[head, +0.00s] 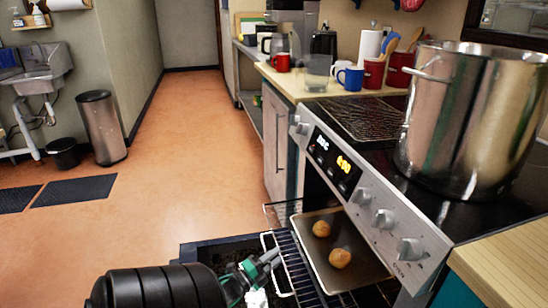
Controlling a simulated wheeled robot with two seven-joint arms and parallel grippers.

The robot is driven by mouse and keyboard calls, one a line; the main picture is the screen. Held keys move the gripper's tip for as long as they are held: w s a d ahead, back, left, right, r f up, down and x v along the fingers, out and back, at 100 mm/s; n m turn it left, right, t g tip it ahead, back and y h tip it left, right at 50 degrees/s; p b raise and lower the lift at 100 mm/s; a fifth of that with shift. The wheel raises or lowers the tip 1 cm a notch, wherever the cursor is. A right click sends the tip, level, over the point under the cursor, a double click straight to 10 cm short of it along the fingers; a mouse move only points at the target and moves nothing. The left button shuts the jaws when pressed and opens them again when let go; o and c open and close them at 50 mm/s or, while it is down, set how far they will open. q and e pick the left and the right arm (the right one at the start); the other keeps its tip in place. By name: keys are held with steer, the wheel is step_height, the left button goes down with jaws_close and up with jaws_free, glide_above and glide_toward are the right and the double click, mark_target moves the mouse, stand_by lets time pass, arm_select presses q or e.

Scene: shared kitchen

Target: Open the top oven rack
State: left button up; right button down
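The oven (375,205) is on the right, with its door (215,250) folded down open. A wire rack (290,262) sticks out of the oven over the door. A metal baking tray (318,268) with two round brown baked pieces (340,258) lies beside and partly over the rack wires. More rack wire (280,210) shows beyond the tray. My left gripper (268,262) is at the rack's outer front edge, its fingertips against or very near the wires. Whether the fingers close on a wire is hard to see. My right gripper is out of view.
A large steel pot (470,120) stands on the cooktop above the oven. The counter behind holds mugs (350,78) and a glass (317,72). A trash can (101,128) and floor mats (74,190) are at left. The orange floor (180,150) between is clear.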

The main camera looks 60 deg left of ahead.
arm_select(q)
steer(key=shift+d+f, duration=0.15)
steer(key=shift+f, duration=0.05)
stand_by(0.4)
steer(key=shift+s, duration=0.1)
